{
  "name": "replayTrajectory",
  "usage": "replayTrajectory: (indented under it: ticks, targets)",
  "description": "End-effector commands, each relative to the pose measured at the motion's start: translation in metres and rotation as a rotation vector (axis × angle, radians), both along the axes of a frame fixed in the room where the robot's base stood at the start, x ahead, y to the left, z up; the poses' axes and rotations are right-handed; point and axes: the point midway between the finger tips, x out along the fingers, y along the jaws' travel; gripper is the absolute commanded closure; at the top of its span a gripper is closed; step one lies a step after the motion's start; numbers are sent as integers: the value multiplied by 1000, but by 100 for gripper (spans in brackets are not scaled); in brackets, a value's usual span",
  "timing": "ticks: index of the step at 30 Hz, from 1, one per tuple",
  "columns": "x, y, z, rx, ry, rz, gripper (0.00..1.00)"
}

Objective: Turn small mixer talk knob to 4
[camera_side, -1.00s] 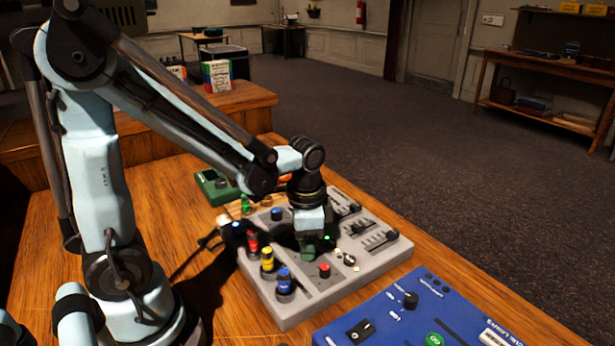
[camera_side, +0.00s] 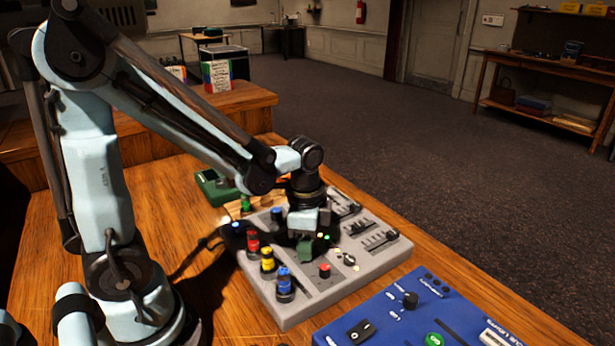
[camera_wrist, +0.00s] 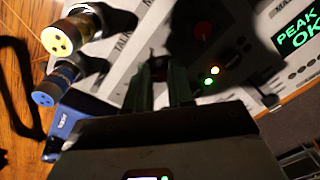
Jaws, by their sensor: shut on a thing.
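The small mixer is a grey sloped panel (camera_side: 318,293) with coloured knobs, sliders and small lights. My gripper (camera_side: 305,252) points down onto the middle of this panel. In the wrist view my gripper (camera_wrist: 163,80) has its two dark green fingers closed around a small dark knob (camera_wrist: 158,68), mostly hidden in shadow between the tips. Lettering that seems to begin with "TALK" is printed on the panel to the left of the fingers. The knob's pointer and the scale numbers around it cannot be read. The fingers and wrist hide the knob in the side view.
A red knob (camera_side: 324,270), yellow knob (camera_side: 267,259) and blue knob (camera_side: 285,281) stand close to my gripper. Green and amber lights glow beside it. A blue panel (camera_side: 440,316) lies at front right. A green device (camera_side: 214,186) sits behind the mixer. A "PEAK OK" display (camera_wrist: 297,36) is lit.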

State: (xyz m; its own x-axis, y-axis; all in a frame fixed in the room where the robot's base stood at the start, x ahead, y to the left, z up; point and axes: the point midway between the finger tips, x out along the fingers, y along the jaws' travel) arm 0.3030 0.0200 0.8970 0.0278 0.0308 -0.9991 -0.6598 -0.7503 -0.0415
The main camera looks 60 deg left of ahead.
Motion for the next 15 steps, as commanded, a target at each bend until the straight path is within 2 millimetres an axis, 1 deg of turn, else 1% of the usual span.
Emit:
replayTrajectory:
  ticks: [1, 3, 6, 15]
  targets:
    - [-1, 0, 0, 1, 2, 1, 76]
    - [-1, 0, 0, 1, 2, 1, 66]
    - [-1, 0, 0, 1, 2, 1, 52]
    - [0, 0, 1, 1, 1, 1, 52]
